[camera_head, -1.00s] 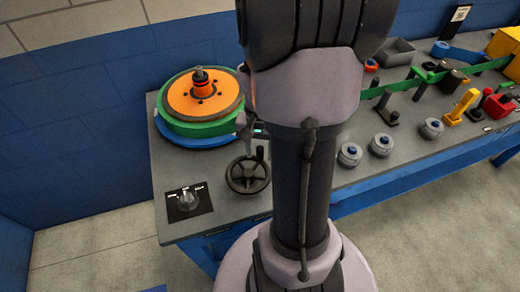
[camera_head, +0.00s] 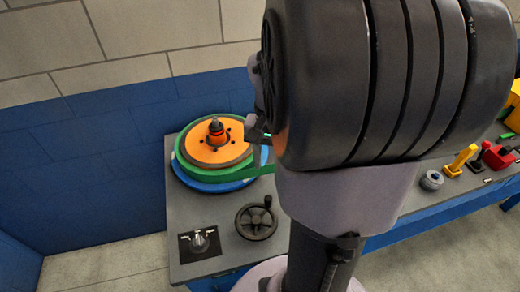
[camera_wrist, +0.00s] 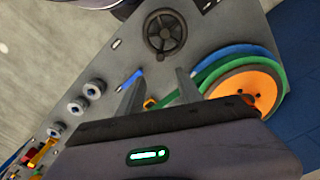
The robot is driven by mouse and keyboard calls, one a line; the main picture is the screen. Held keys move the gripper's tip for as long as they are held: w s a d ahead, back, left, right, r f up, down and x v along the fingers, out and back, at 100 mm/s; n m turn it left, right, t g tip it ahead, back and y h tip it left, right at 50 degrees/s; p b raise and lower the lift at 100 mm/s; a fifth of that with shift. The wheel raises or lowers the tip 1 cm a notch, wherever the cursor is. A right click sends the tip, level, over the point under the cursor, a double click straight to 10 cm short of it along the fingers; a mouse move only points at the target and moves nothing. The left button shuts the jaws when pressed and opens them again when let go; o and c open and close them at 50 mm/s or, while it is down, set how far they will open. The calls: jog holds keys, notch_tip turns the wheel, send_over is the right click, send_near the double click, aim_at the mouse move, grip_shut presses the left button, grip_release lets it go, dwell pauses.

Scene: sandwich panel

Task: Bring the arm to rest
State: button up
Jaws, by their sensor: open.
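My arm fills the middle and right of the head view, its large dark joint close to the camera. My gripper (camera_wrist: 160,90) shows in the wrist view with its two fingers apart and nothing between them. It is above the grey bench (camera_wrist: 215,35), between the black handwheel (camera_wrist: 165,33) and the orange disc (camera_wrist: 247,88). In the head view the arm hides most of the gripper.
The orange disc (camera_head: 214,147) on its green and blue rings stands at the bench's left end. Grey knobs (camera_wrist: 94,88) and a yellow lever (camera_head: 461,160) lie along the bench. A blue wall stands behind.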

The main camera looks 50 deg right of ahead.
jog(key=s+a+r+n+t+b, duration=0.1)
jog(key=a+n+t, duration=0.1)
jog(key=a, duration=0.6)
jog(key=a+r+n+t+y+b, duration=0.1)
jog(key=a+r+n+t, duration=0.1)
jog(key=a, duration=0.7)
jog(key=s+a+r+n+t+y+b, duration=0.1)
jog(key=a+n+b, duration=0.1)
jog(key=a, duration=0.7)
jog(key=shift+s+a+r+n+t, duration=0.15)
jog(key=shift+s+r+n+t, duration=0.2)
jog(key=shift+n, duration=0.45)
jog(key=shift+w, duration=0.1)
